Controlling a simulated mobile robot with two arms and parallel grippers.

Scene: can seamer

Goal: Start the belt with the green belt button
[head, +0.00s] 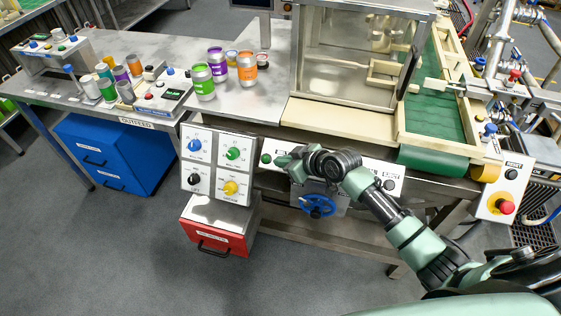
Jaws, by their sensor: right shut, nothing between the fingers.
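A green button (265,158) sits at the left end of the pale control strip (368,166) under the front edge of the machine table. I take it for the belt button; its label is too small to read. My right gripper (281,161) is shut and empty, with its tips just right of the green button. I cannot tell whether they touch it. My arm hides the middle of the strip. The green belt (432,115) runs along the right side of the machine. My left gripper is not in view.
A panel (217,165) with blue, green, black and yellow knobs hangs left of the strip. A blue handwheel (318,206) is below my gripper. A red emergency button (506,207) is at right. Several cans (203,82) stand on the table. A red drawer box (218,228) stands below.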

